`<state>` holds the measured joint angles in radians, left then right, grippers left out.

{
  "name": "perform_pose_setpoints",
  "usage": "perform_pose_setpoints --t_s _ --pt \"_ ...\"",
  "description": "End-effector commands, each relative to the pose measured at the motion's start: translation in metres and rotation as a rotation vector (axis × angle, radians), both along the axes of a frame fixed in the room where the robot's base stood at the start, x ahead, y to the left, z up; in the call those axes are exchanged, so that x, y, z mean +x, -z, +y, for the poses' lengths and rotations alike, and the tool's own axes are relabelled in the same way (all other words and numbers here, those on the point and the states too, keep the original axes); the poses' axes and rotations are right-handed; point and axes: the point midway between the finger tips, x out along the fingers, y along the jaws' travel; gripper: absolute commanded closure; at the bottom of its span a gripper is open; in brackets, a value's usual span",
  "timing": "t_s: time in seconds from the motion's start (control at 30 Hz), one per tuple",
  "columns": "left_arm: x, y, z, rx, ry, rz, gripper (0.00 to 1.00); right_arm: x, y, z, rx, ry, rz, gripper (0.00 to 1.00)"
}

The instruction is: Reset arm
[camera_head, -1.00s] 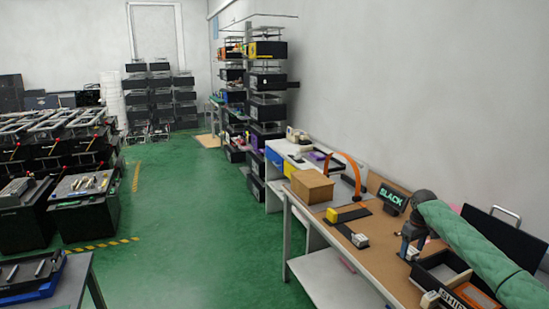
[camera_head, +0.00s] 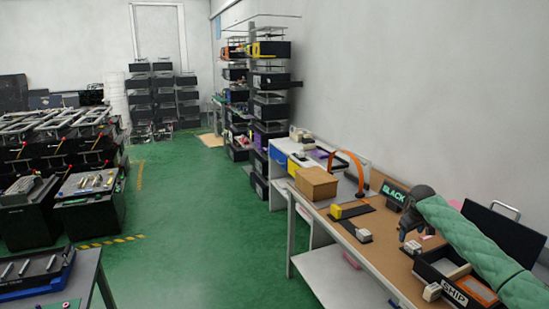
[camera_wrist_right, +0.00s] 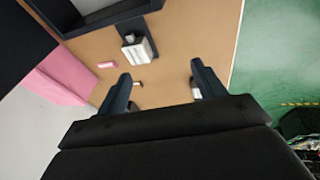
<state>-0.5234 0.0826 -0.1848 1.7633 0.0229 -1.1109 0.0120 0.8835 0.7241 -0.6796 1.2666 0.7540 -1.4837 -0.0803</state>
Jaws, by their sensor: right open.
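My right arm (camera_head: 480,246) comes in from the right in a green padded sleeve. My right gripper (camera_head: 405,231) hangs above the brown workbench (camera_head: 390,263), with its dark fingers pointing down. In the right wrist view the same gripper (camera_wrist_right: 160,84) is open, with its two fingers wide apart and nothing held between them. A white block on a dark base (camera_wrist_right: 138,47) lies ahead of the fingers, apart from them. A small white piece (camera_wrist_right: 196,92) is partly hidden by the right-hand finger. My left gripper is not in view.
On the bench stand a cardboard box (camera_head: 316,184), a yellow-and-black fixture (camera_head: 350,211), a small white block (camera_head: 364,236), a dark sign (camera_head: 395,193) and a black bin marked SHIP (camera_head: 446,284). An orange arch (camera_head: 360,172) stands farther back. Green floor (camera_head: 200,220) is open to the left.

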Motion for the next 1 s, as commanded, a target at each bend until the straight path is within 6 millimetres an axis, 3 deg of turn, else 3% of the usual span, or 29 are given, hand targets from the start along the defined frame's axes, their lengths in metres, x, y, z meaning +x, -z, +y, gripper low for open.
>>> perform_pose_setpoints --t_s 0.17,0.3,0.47,0.67,1.0 --pt "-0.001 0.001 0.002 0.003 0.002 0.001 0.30 0.022 -0.038 0.016 -0.047 -0.015 -0.151 0.31" --pt "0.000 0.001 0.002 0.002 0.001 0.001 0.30 0.037 -0.063 0.041 -0.071 -0.037 -0.273 0.31" --pt "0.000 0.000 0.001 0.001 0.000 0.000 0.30 0.040 -0.062 0.081 -0.081 -0.066 -0.386 0.31" --pt "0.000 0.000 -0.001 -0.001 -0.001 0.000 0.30 0.030 -0.034 0.123 -0.074 -0.095 -0.461 0.31" --pt "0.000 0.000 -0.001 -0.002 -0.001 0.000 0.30 -0.027 0.063 0.195 -0.024 -0.114 -0.512 0.31"
